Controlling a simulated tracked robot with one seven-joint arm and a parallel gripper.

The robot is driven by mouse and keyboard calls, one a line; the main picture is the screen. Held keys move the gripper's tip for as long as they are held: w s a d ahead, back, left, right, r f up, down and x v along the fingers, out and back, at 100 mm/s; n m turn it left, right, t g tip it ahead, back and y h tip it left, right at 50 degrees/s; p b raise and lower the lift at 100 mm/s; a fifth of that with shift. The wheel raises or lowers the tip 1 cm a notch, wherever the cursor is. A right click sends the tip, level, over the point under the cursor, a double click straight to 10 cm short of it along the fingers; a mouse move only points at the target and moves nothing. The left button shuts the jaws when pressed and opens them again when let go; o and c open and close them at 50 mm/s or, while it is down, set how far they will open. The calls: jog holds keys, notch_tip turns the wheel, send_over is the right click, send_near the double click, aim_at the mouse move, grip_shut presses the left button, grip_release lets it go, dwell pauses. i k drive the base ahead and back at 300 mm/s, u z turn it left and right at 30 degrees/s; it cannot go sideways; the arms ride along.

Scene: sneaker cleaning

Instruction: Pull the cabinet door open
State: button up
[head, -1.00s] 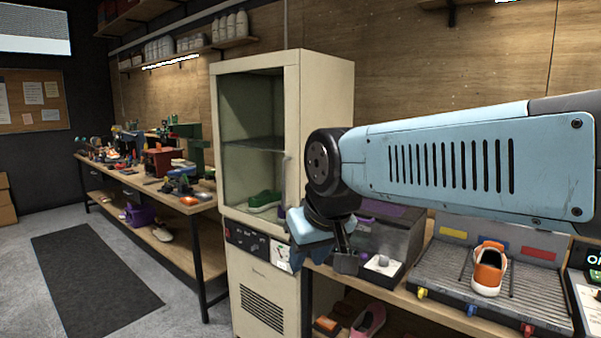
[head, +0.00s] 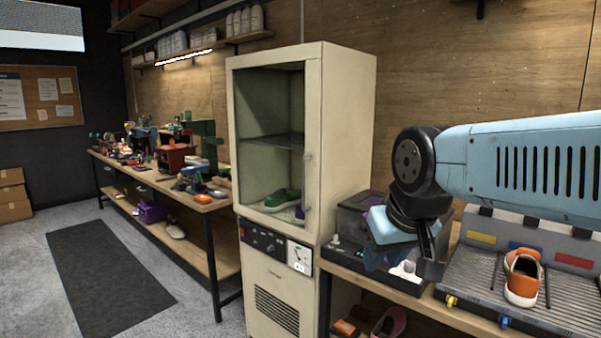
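The cream cabinet (head: 350,130) stands in the middle of the head view. Its glass-fronted door (head: 268,110) looks shut, with a thin vertical handle (head: 307,183) along its right edge. Behind the glass are a shelf and a green sneaker (head: 281,201). A control panel with knobs sits below the door. My gripper (head: 404,262) hangs to the right of the cabinet, in front of the workbench and apart from the handle. It points downward with its fingers spread and nothing seen between them.
Right of the cabinet, a bench holds a dark box (head: 352,222) and a grey ribbed tray (head: 470,285) with an orange sneaker (head: 521,277). On the left, a cluttered workbench (head: 222,205) runs along the wall. The floor with a dark mat (head: 105,285) is clear.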

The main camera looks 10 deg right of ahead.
aim_at(310, 53)
jog(key=z, duration=0.05)
jog(key=i, duration=1)
jog(key=u, duration=0.1)
